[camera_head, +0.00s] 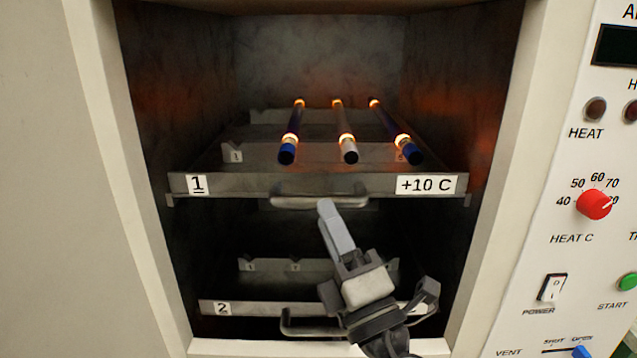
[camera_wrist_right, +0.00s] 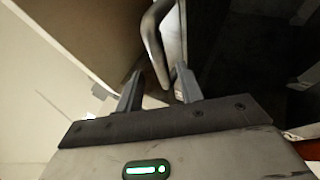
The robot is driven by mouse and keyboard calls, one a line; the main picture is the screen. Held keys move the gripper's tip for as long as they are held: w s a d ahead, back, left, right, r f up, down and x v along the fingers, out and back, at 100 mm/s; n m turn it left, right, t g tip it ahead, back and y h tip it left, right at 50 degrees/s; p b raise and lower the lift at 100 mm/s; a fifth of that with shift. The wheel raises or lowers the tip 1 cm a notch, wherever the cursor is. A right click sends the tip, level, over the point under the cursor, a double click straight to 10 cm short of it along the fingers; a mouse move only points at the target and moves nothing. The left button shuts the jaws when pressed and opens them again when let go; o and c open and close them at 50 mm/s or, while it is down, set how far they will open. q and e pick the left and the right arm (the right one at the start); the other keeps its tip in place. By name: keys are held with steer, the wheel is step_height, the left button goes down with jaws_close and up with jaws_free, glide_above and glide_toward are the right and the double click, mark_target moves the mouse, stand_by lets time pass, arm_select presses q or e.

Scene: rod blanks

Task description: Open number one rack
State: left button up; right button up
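The number one rack (camera_head: 235,185) is the upper metal shelf in the cabinet, with a "1" label at left and a "+10 C" label at right. Its front sits at about the cabinet opening. A curved metal handle (camera_head: 290,202) is at its front middle. My right gripper (camera_head: 327,207) reaches up from below to this handle. In the right wrist view my right gripper (camera_wrist_right: 160,72) has its two fingers apart, and the handle (camera_wrist_right: 150,35) runs in between them. I cannot tell whether a finger touches it. My left gripper is not in view.
Three rods lie on the upper rack with glowing bands: a blue one (camera_head: 288,151), a white one (camera_head: 348,150) and another blue one (camera_head: 408,149). Rack 2 (camera_head: 255,307) is below, partly behind my right arm. A control panel (camera_head: 570,265) stands at right.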

steer(key=shift+p+x, duration=0.5)
steer(key=shift+x, duration=1.65)
steer(key=shift+c, duration=0.4)
jaws_close()
steer(key=shift+s+f, duration=0.1)
steer(key=shift+s, duration=0.05)
